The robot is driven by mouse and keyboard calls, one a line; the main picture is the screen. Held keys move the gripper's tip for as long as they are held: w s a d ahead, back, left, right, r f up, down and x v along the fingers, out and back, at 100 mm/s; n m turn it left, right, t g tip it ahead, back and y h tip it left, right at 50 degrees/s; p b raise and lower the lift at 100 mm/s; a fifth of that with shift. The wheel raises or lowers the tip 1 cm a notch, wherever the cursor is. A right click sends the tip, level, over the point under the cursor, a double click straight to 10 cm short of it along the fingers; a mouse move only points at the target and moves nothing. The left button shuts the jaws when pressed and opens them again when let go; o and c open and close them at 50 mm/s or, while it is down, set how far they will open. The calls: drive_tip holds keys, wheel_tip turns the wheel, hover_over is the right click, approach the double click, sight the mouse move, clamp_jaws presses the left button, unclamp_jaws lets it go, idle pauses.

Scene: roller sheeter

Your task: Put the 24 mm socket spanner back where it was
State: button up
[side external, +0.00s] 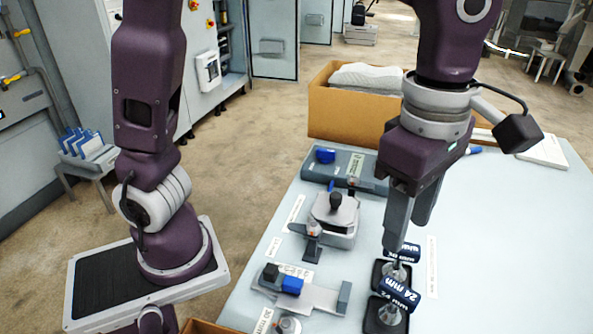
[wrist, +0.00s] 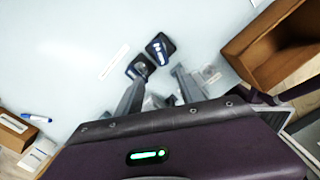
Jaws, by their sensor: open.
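The 24 mm socket spanner (side external: 400,293), with a dark blue handle lettered "24 mm", stands on a black round-holed base at the table's front. A second spanner (side external: 404,252) with a similar blue handle stands just behind it on its own black base; its size is hard to read. My gripper (side external: 406,240) is open and points down, its fingertips close to the rear spanner's handle. I cannot tell whether they touch it. In the wrist view my gripper (wrist: 157,76) has its fingers spread, with two dark labelled handles (wrist: 160,48) just beyond; which is which is unclear.
A grey clamp block (side external: 335,215) and a slide tool with blue block (side external: 300,288) stand left of the spanners. A grey case (side external: 345,168) and a cardboard box (side external: 350,108) are behind. The table's right side (side external: 510,240) is clear. A brown box (wrist: 270,40) shows in the wrist view.

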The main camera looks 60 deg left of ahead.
drive_tip(key=s+a+r+m+t+h, duration=0.15)
drive_tip(key=s+a+r+m, duration=0.25)
drive_tip(key=a+m, duration=0.4)
drive_tip(key=s+a+f+m+t+y, duration=0.2)
drive_tip(key=s+a+m+t, duration=0.2)
drive_tip(key=s+a+m, duration=0.5)
drive_tip(key=m, duration=0.3)
drive_tip(key=shift+f+m, duration=0.2)
drive_tip(key=shift+m, duration=0.2)
